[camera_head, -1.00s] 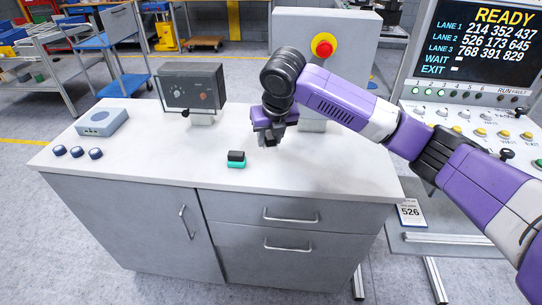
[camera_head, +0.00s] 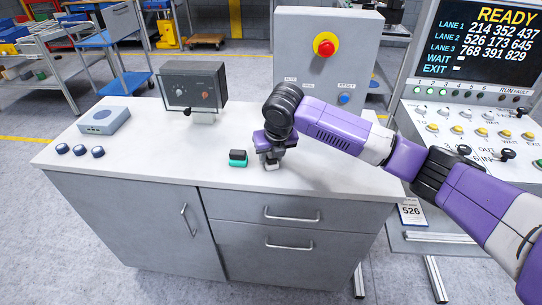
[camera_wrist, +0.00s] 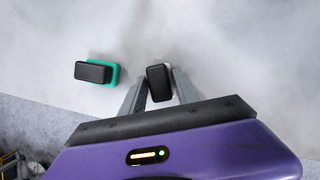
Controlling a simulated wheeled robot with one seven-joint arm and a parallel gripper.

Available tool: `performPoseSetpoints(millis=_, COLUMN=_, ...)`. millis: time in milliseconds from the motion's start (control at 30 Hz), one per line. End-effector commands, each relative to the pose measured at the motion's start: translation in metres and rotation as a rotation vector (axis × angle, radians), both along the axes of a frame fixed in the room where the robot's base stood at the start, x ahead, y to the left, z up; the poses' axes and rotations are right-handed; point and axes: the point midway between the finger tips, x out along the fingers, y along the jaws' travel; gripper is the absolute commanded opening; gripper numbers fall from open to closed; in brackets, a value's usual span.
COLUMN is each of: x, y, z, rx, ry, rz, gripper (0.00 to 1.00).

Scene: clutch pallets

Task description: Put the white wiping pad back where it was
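The white wiping pad (camera_head: 271,167) is a small white block under my gripper, near the front of the counter. In the wrist view the pad's black grip (camera_wrist: 159,83) sits between the fingers, with a bit of white showing at its far edge. My gripper (camera_head: 270,158) points down, its fingers close against both sides of the grip (camera_wrist: 160,84). The pad is at or just above the counter; contact is hard to tell. A teal pad with a black grip (camera_head: 238,158) rests just left of it, apart; it also shows in the wrist view (camera_wrist: 95,72).
The white counter top (camera_head: 150,165) is clear around the pads. A grey dial box (camera_head: 194,87) stands behind, with a blue-grey device (camera_head: 103,120) and three dark knobs (camera_head: 80,150) at left. A grey box with a red button (camera_head: 324,45) stands behind my arm.

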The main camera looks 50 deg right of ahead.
Motion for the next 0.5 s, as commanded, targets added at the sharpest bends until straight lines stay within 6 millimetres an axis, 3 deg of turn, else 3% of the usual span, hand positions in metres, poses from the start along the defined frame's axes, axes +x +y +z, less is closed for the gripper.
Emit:
performPoseSetpoints(millis=33, x=-0.0001, y=0.0000, z=0.0000, rx=0.000, ry=0.000, rz=0.000, gripper=0.47)
performPoseSetpoints(millis=100, x=-0.0001, y=0.0000, z=0.0000, rx=0.000, ry=0.000, rz=0.000, gripper=0.57)
performPoseSetpoints(millis=500, x=-0.0011, y=0.0006, z=0.0061, rx=-0.001, ry=-0.001, rz=0.001, gripper=0.57)
